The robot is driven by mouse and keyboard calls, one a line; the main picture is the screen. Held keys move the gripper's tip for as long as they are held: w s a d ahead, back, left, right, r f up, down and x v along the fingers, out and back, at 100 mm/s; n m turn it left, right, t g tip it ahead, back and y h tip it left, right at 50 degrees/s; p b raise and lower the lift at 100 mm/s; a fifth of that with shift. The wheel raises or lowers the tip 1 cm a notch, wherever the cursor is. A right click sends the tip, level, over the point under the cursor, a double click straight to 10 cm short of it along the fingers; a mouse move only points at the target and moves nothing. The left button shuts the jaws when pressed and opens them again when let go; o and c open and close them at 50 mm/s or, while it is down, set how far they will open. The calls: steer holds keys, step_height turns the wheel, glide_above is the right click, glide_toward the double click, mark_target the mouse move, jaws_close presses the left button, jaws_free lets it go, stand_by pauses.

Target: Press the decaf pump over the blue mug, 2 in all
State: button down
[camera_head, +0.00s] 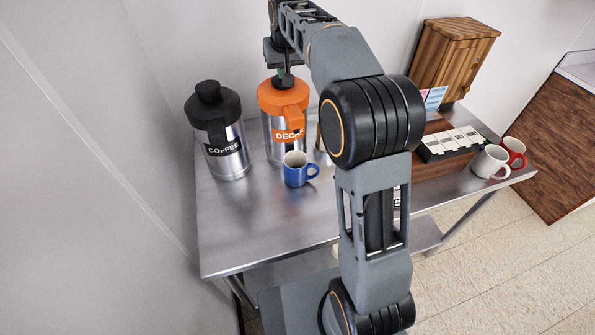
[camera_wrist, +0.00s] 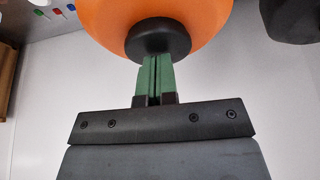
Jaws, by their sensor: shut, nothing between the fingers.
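The decaf pump pot (camera_head: 272,127) is steel with an orange top and a "DECAF" label, partly cut off in view. It stands at the back of the steel table. My gripper (camera_head: 285,82) is shut and empty, with its green fingertips at the black pump knob on the orange lid. The wrist view shows the fingers (camera_wrist: 157,66) against the black knob (camera_wrist: 158,40); I cannot tell whether the knob is pressed down. The blue mug (camera_head: 297,171) stands upright on the table in front of the decaf pot, below its spout. The inside of the mug looks pale.
A steel coffee pot (camera_head: 227,155) with a black top stands left of the decaf pot. At right are a wooden cabinet (camera_head: 454,58), a tray of packets (camera_head: 455,143), a white mug (camera_head: 489,162) and a red mug (camera_head: 514,152). The front left table (camera_head: 250,235) is clear.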

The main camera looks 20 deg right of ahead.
steer(key=shift+r+p, duration=1.6)
steer(key=shift+r, duration=0.15)
steer(key=shift+r+p, duration=2.2)
steer(key=shift+r, duration=0.7)
steer(key=shift+w, duration=0.1)
